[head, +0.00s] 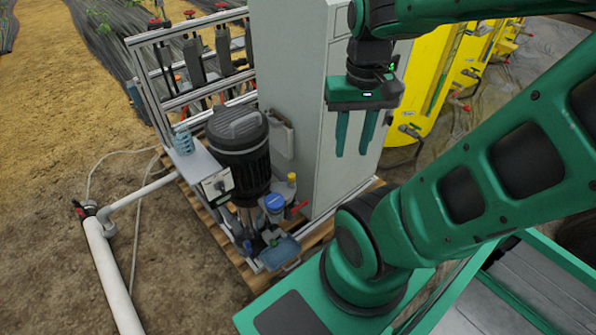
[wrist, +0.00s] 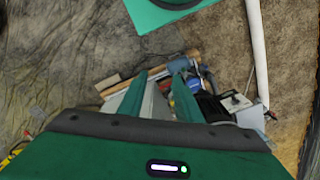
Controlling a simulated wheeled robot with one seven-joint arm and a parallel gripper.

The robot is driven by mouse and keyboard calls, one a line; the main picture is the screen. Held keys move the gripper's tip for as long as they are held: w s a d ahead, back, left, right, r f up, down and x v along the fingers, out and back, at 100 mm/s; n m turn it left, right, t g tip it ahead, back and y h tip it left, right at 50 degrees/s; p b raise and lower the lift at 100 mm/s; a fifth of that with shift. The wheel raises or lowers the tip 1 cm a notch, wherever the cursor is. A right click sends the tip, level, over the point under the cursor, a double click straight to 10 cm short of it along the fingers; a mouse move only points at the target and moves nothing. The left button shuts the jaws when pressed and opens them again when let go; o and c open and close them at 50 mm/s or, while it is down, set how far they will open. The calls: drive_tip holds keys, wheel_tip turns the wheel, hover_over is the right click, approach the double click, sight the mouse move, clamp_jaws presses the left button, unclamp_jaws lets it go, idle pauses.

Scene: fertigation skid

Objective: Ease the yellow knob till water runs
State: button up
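A small yellow knob (head: 291,178) stands on the low front pipework of the skid, between the pump and the grey cabinet. A blue round cap (head: 274,202) and a red lever handle (head: 297,208) are close by. My gripper (head: 351,154) hangs fingers down in front of the cabinet, above and right of the knob and well apart from it. Its two green fingers are spread with nothing between them. In the wrist view my gripper (wrist: 159,68) is also open above the skid. The knob cannot be made out surely there. No running water shows.
A black pump (head: 240,150) stands left of the knob, with the tall grey cabinet (head: 290,70) behind. White pipe (head: 108,270) runs along the ground at left. Yellow tanks (head: 432,75) with taps stand behind at right.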

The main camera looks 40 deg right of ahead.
drive_tip(key=shift+o, duration=0.6)
drive_tip(key=shift+s+d, duration=0.1)
drive_tip(key=shift+o, duration=0.6)
drive_tip(key=shift+s+r, duration=0.15)
drive_tip(key=shift+s, duration=0.25)
drive_tip(key=m, duration=1.1)
hover_over(291, 175)
wheel_tip(291, 175, down, 26)
wheel_tip(291, 175, down, 10)
drive_tip(key=shift+r, duration=0.1)
